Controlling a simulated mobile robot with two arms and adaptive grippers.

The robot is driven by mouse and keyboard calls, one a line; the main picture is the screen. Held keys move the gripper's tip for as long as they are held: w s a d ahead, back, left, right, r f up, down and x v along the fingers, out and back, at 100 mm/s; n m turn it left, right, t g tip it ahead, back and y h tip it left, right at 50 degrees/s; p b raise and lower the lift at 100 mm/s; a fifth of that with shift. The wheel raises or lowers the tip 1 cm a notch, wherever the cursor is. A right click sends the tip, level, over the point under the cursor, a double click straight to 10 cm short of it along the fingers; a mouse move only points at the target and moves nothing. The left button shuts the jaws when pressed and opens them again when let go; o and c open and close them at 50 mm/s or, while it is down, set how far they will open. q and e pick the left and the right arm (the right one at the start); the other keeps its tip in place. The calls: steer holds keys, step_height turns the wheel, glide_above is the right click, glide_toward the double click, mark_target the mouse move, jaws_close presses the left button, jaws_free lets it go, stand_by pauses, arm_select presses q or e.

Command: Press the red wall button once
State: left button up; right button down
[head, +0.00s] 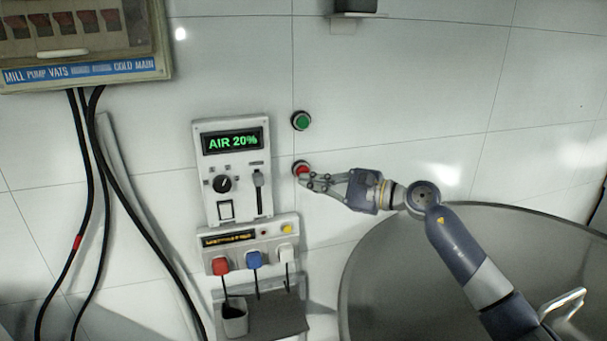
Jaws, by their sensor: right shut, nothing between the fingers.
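The red wall button (301,168) is on the white tiled wall, below a green button (301,121) and right of a control panel. My right gripper (304,183) is shut and empty. Its fingertips lie at the lower edge of the red button in the head view and cover part of it. I cannot tell whether they touch it or whether it is pushed in. My left gripper is not in view.
The control panel (233,172) reads AIR 20%. Below it is a socket box (249,242) with red, blue and white plugs. A large metal vessel (400,265) stands lower right. Black cables (95,200) hang at left under a breaker box (80,40).

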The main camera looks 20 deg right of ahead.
steer(key=s, duration=0.2)
steer(key=shift+s, duration=0.4)
stand_by(0.4)
